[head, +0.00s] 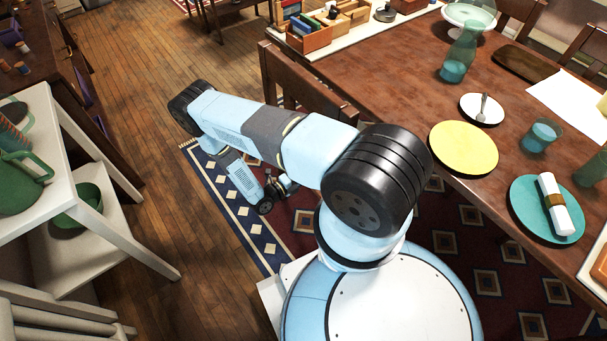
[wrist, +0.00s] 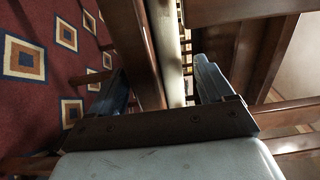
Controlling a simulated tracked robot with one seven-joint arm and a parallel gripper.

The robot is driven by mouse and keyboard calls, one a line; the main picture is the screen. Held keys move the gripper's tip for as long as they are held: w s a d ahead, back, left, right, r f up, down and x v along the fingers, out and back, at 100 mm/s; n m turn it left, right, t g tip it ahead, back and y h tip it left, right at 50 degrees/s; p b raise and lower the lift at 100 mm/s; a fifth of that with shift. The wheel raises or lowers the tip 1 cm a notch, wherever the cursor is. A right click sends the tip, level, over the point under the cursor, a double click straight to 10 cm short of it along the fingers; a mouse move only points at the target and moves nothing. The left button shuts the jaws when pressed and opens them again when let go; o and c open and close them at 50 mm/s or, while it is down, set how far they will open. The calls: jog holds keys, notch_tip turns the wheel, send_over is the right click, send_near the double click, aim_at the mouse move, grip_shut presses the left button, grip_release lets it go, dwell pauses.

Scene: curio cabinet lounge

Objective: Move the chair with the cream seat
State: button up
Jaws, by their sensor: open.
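A dark wooden chair (head: 308,88) stands at the near left side of the dining table; its backrest shows in the head view, and my arm hides its lower part. In the wrist view a brown wooden chair part (wrist: 133,45) and a narrow cream strip (wrist: 166,45), which looks like the seat's edge, run between my fingers. My gripper (wrist: 162,72) is open, one finger on each side of these parts. Whether either finger touches the wood cannot be told. In the head view my gripper (head: 278,186) is low over the rug, partly hidden by my arm.
The dining table (head: 400,62) fills the right, with a yellow plate (head: 463,148), teal plate (head: 528,215) and glassware. A white shelf stand (head: 75,150) is on the left. Open wooden floor (head: 150,75) lies between it and the patterned rug (head: 222,200).

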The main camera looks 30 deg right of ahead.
jog(key=shift+w+d, duration=0.1)
jog(key=shift+d, duration=0.5)
grip_shut()
dwell(0.4)
